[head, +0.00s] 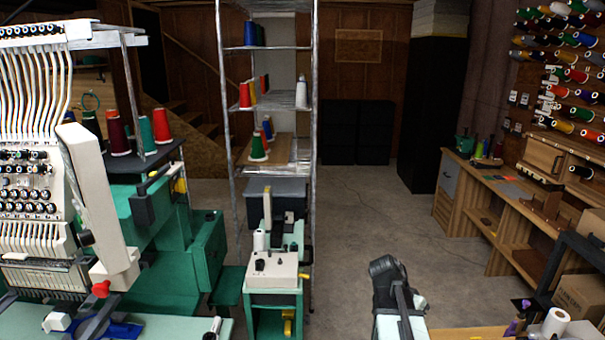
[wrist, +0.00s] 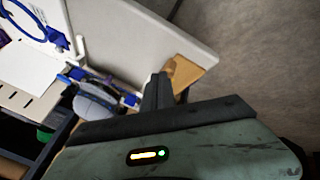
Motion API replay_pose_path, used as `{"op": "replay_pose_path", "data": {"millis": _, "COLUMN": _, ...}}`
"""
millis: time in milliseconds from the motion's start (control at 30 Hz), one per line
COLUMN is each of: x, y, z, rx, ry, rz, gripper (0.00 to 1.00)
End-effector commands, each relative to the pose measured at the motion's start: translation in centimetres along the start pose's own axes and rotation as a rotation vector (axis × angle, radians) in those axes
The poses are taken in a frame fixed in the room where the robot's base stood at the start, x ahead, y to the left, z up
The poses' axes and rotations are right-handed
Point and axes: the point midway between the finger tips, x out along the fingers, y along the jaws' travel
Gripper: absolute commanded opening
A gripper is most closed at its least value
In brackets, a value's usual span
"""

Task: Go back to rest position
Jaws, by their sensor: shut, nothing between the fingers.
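My gripper (wrist: 158,90) shows in the wrist view as two dark fingers close together, with nothing held between them. It stands out beyond the grey-green wrist housing, which fills the bottom of that view. The fingertips lie in front of a pale panel and a tan wooden corner (wrist: 190,72); whether they touch either cannot be told. In the head view, part of my arm stands upright at the lower middle, with a dark joint on top. The fingers cannot be made out clearly there.
A multi-needle embroidery machine (head: 40,190) stands at the left. A metal shelf (head: 270,112) with thread cones is at the centre. A wooden workbench (head: 490,195) lines the right, under a wall of thread spools (head: 575,75). Concrete floor (head: 365,215) is clear between them.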

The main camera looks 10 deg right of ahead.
Motion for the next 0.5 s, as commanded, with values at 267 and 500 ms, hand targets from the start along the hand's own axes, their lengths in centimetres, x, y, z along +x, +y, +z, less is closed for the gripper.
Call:
{"op": "replay_pose_path", "data": {"millis": 267, "x": -9.4, "y": -11.8, "z": 17.7, "rx": -0.607, "ry": -0.116, "rz": -0.358, "gripper": 0.00}}
{"op": "replay_pose_path", "data": {"millis": 500, "x": -11.7, "y": -13.2, "z": 22.6, "rx": -0.996, "ry": -0.155, "rz": -0.575, "gripper": 0.00}}
